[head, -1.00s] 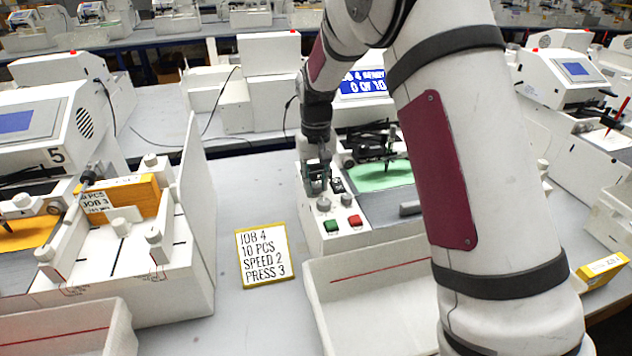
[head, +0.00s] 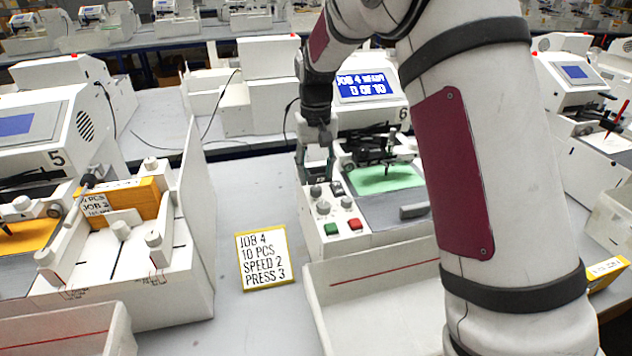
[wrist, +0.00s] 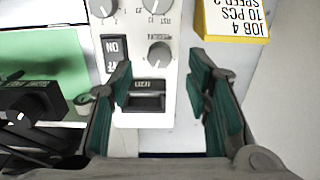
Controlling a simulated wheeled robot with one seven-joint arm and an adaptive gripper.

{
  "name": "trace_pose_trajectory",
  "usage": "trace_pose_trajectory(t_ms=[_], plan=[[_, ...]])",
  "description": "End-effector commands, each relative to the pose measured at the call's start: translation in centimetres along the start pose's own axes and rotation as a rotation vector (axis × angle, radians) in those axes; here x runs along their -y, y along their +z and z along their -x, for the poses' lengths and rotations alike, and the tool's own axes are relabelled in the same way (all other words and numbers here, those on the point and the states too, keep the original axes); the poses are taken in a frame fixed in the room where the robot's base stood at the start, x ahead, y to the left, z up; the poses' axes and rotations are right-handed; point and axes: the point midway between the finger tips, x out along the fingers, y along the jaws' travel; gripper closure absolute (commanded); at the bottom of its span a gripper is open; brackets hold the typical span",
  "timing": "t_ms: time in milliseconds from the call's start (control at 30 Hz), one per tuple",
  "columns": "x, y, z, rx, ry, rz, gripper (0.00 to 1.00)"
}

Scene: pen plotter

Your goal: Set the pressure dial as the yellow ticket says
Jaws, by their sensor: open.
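The yellow-edged ticket (head: 264,258) lies on the table left of machine 6 and reads JOB 4, 10 PCS, SPEED 2, PRESS 3. It partly shows in the wrist view (wrist: 236,18).
A green button (head: 331,229) and red button (head: 355,224) sit at the panel's front. An ON/OFF switch (wrist: 115,50) is beside the lower knob. The plotter bed with green sheet (head: 385,178) is to the right. A white tray (head: 375,268) stands in front; machine 5 is left.

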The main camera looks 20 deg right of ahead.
Motion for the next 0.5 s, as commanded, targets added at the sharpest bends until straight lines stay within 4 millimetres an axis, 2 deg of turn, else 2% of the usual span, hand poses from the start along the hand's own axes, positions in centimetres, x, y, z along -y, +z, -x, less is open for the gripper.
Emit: trace_pose_trajectory(t_ms=[33,200,333,500], plan=[[0.0,-0.1,1.2,-0.005,0.000,0.000,0.55],[0.0,-0.1,4.5,-0.004,0.000,0.001,0.55],[0.0,-0.1,6.2,-0.003,0.000,0.000,0.55],[0.0,0.0,7.2,-0.001,0.001,0.000,0.55]])
